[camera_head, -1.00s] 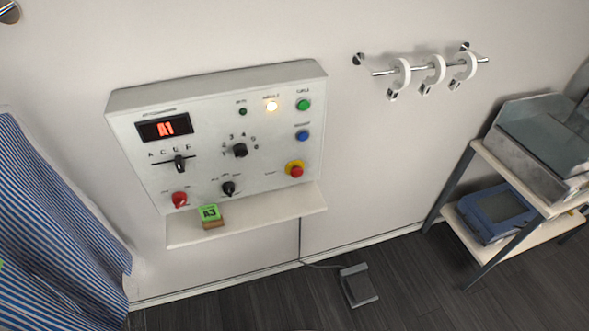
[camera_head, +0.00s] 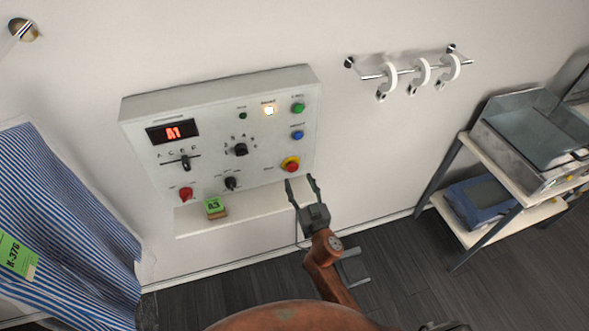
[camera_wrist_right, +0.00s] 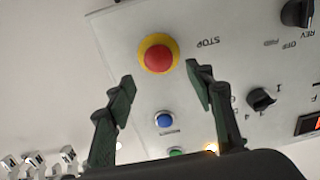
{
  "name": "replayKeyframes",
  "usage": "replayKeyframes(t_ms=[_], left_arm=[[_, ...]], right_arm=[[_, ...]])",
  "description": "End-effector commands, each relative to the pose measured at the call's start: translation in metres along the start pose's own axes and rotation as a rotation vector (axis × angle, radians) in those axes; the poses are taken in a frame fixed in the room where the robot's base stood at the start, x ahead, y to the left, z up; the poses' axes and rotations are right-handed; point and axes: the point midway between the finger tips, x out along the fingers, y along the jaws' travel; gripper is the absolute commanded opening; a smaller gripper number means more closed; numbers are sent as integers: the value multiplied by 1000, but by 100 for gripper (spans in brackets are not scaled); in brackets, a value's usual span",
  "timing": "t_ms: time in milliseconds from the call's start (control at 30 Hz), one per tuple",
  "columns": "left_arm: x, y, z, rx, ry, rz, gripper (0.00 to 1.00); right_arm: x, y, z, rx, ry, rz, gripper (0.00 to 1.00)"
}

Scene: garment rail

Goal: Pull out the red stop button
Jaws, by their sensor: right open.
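The red stop button (camera_head: 291,167) sits on a yellow ring at the lower right of the white control panel (camera_head: 215,85). In the right wrist view the red button (camera_wrist_right: 158,58) shows beyond the fingertips, roughly between them, beside the word STOP. My right gripper (camera_head: 301,183) is open and empty, with its fingers pointing up at the panel just below the button in the head view. In the right wrist view the open right gripper (camera_wrist_right: 160,80) has one finger on each side of the button, and no contact shows. My left gripper is not in view.
A shelf (camera_head: 250,210) under the panel holds a small block with a green label (camera_head: 215,207). A blue button (camera_head: 297,135) and a green button (camera_head: 298,108) sit above the stop button. A striped garment (camera_head: 65,215) hangs at left; a rack (camera_head: 455,165) stands at right.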

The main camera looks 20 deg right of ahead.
Motion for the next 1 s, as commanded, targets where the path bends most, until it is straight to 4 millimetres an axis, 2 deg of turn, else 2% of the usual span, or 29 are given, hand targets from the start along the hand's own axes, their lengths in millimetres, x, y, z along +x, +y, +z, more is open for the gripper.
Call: replayKeyframes(t_ms=[200, 400, 767, 1000], left_arm=[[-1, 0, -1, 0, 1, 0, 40], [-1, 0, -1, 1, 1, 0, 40], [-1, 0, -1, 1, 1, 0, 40], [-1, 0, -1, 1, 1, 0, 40]], right_arm=[[36, 0, 0, -2, 0, 0, 49], [59, 1, 1, -2, -1, 1, 49], [64, 1, 1, -1, -2, 1, 49], [64, 1, 1, -1, -2, 0, 33]])
